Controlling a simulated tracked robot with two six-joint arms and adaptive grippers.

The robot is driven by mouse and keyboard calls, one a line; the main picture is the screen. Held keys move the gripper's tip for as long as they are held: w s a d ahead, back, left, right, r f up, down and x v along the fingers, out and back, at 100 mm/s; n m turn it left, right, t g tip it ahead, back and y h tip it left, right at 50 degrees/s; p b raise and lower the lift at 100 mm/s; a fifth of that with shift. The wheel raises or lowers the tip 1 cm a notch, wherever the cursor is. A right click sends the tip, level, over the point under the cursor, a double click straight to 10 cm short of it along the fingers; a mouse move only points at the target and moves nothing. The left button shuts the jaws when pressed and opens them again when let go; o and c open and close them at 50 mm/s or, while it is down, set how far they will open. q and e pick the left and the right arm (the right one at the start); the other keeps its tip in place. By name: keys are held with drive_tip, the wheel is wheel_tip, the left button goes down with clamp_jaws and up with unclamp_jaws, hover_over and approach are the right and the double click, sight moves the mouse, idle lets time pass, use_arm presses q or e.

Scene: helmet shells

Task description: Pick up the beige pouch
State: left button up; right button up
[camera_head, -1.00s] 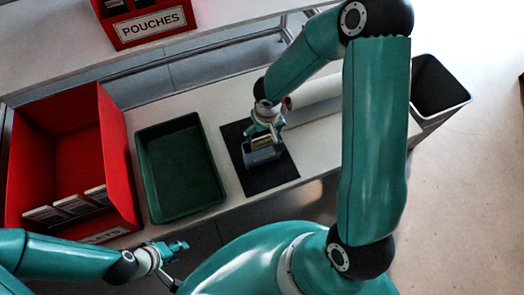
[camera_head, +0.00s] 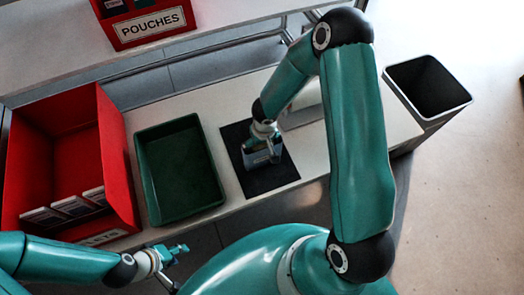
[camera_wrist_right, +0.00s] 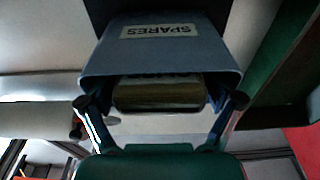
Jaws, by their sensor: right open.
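The beige pouch (camera_wrist_right: 158,95), olive-tan in this light, lies in a small blue-grey bin labelled SPARES, (camera_wrist_right: 165,58) in the right wrist view. My right gripper (camera_wrist_right: 160,100) is open, with its fingers on either side of the pouch near the bin's opening. I cannot tell whether they touch it. In the head view the bin (camera_head: 262,157) stands on a black mat (camera_head: 272,181), with my right gripper (camera_head: 262,142) just over it; the pouch is mostly hidden there. My left gripper (camera_head: 178,250) hangs by the table's front edge; its opening is unclear.
A dark green tray (camera_head: 180,170) lies left of the mat. A red POUCHES bin (camera_head: 145,25) is at the back. A black waste bin (camera_head: 428,90) stands at the table's right end.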

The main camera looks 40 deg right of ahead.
drive_tip(key=c, duration=1)
drive_tip(key=shift+o, duration=0.2)
